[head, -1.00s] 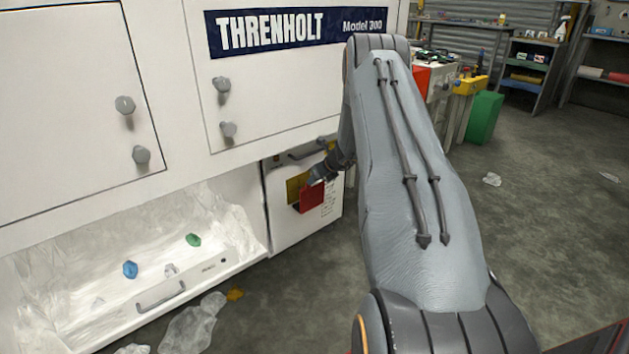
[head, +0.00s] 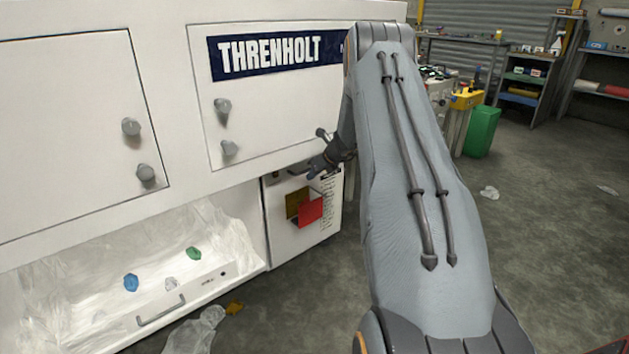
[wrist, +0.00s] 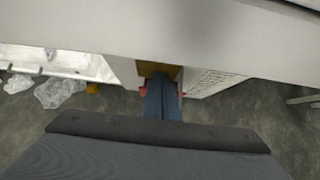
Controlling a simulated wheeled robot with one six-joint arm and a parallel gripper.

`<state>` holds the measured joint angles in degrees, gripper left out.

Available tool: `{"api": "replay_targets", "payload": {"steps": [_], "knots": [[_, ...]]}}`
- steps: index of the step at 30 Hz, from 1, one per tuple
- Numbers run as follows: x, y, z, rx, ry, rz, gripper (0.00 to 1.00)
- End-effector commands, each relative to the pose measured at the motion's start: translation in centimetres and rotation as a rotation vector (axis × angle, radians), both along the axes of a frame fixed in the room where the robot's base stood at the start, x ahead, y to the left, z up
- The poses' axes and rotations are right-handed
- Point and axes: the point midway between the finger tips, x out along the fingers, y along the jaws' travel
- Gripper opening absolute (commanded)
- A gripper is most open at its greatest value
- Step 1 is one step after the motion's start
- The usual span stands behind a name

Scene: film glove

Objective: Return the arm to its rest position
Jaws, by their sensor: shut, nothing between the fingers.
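My arm reaches forward across the middle of the head view. My gripper (head: 318,170) is in front of the white machine (head: 190,190), above the red card on the small lower cabinet. In the wrist view the fingers of my gripper (wrist: 163,100) are together with nothing between them. The red card (head: 310,211) and a yellow-brown card (head: 293,203) lie on the cabinet front, beside a printed sheet (head: 331,195). In the wrist view the fingers hide most of the red card.
An open drawer (head: 200,291) lined with clear film holds a blue piece (head: 131,282) and a green piece (head: 194,253). Crumpled film (head: 193,333) and a yellow scrap (head: 235,308) lie on the floor. A green bin (head: 482,132) stands back right. The floor at right is mostly clear.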

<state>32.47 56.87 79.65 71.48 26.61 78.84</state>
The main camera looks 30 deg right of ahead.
Motion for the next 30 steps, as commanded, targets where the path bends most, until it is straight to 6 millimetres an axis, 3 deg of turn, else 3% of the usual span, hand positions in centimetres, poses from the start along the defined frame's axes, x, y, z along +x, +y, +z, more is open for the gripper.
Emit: {"api": "replay_targets", "payload": {"steps": [17,20,23,30], "knots": [[-0.1,0.6,0.2,-0.014,0.005,0.024,0.00],[-0.7,3.1,1.2,-0.079,0.023,0.123,0.00],[-2.3,7.4,2.9,-0.200,0.053,0.316,0.00],[-9.8,19.0,7.0,-0.565,0.107,0.943,0.00]]}}
